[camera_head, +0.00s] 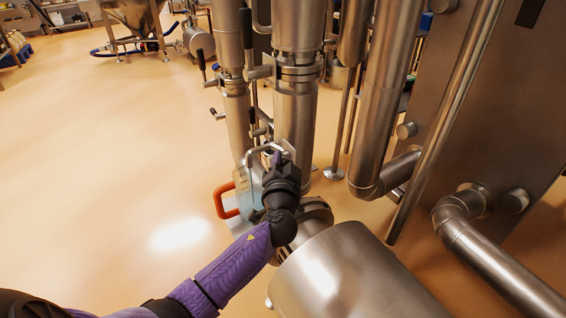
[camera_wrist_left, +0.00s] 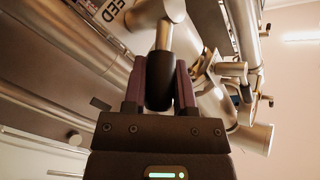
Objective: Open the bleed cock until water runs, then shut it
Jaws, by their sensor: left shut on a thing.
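My left gripper (camera_head: 274,160) reaches in among the steel pipes, its jaws partly hidden by its own wrist. In the left wrist view the gripper (camera_wrist_left: 160,75) has its two purple fingers shut on the black grip of the bleed cock's lever (camera_wrist_left: 160,88). The lever's steel stem (camera_wrist_left: 163,38) runs up from the grip to a rounded steel body. My right gripper is not in view.
An orange handle (camera_head: 221,201) sits just left of my left wrist. A large steel cylinder (camera_head: 345,280) lies in front on the right. Vertical pipes (camera_head: 297,100) and a steel panel (camera_head: 490,110) crowd the right. The tan floor (camera_head: 100,150) at left is clear.

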